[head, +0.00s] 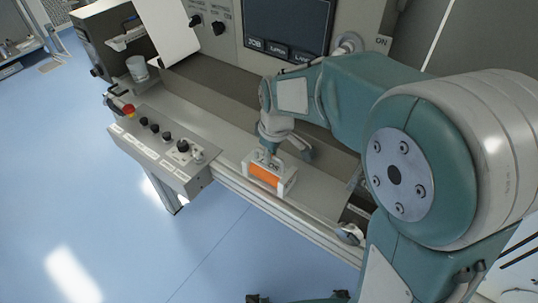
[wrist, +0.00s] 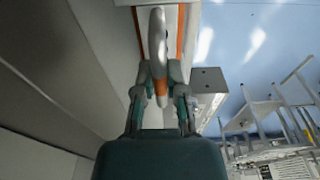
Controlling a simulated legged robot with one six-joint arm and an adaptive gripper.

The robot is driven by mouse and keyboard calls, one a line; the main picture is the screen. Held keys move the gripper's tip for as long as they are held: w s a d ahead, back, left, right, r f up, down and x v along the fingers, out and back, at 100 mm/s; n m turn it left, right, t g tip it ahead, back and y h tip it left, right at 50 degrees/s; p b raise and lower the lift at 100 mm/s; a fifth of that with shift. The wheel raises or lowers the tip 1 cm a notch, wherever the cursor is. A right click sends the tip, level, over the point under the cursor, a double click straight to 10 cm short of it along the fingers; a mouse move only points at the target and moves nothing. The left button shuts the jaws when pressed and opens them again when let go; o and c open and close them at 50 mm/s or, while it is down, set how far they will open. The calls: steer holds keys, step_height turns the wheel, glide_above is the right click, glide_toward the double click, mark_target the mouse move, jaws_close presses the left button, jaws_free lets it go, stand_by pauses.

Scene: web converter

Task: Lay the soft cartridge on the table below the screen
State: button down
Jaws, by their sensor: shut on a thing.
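The soft cartridge (head: 265,176), a white box with a broad orange band, is at the front part of the grey table (head: 212,127) below the dark screen (head: 288,24). My gripper (head: 272,153) points down and is shut on the cartridge's upper side. In the wrist view, my gripper (wrist: 159,88) covers the middle of the cartridge, whose orange edge (wrist: 181,30) shows beside it. I cannot tell whether the cartridge's underside touches the table or hangs just above it.
A control box (head: 160,150) with black knobs and a red stop button (head: 128,111) stands left of the cartridge. A clear cup (head: 137,68) is at the table's far left. A metal rail (head: 285,209) runs along the front edge. Bare table lies behind and right of the cartridge.

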steer(key=shift+d+f, duration=0.1)
steer(key=shift+d, duration=0.15)
steer(key=shift+a+f, duration=0.1)
steer(key=c, duration=0.7)
jaws_free()
steer(key=shift+a, duration=0.25)
steer(key=shift+d, duration=0.15)
